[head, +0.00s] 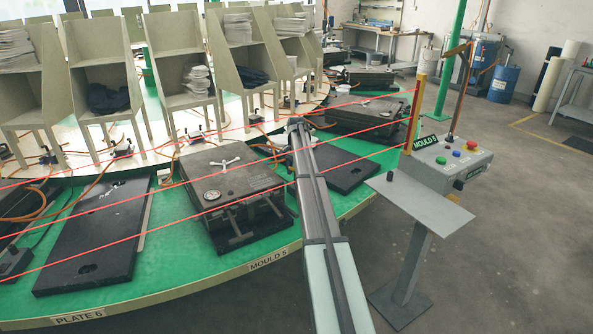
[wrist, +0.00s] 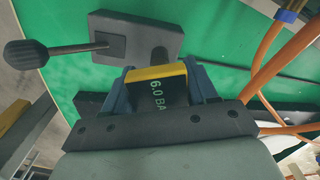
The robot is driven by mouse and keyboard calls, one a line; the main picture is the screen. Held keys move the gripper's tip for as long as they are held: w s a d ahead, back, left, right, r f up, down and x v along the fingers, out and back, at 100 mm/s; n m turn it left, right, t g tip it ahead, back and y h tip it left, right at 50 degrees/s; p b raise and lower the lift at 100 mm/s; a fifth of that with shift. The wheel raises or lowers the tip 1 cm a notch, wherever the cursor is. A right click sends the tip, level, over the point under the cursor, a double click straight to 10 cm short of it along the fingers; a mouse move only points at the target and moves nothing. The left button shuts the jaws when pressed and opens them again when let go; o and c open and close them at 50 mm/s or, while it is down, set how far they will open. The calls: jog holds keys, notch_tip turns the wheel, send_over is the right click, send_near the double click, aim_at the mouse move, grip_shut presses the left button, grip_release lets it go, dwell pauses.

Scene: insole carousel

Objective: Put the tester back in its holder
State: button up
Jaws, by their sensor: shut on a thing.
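In the wrist view my gripper (wrist: 161,82) is shut on the tester (wrist: 157,92), a dark box with a yellow edge and a green reading that begins "6.0 BA". One blue-grey finger is on each side of it.
The dark press (head: 225,180) with a gauge stands left of my arm, and a dark plate (head: 345,165) lies right of it. Red beams cross in front. A control box (head: 446,163) on a stand is at right. Orange hoses (wrist: 268,70) run close right of the gripper.

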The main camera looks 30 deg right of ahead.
jog(key=shift+r, duration=0.2)
jog(key=shift+r, duration=2.8)
jog(key=shift+r, duration=0.15)
notch_tip(320, 180, up, 7)
dwell(0.4)
jog(key=s+d+r+m, duration=0.3)
jog(key=s+d, duration=0.8)
jog(key=s, duration=0.4)
jog(key=s+d+r+m, duration=0.3)
jog(key=s+d+r, duration=0.2)
jog(key=s+d, duration=0.6)
jog(key=s, duration=0.4)
jog(key=shift+d, duration=0.15)
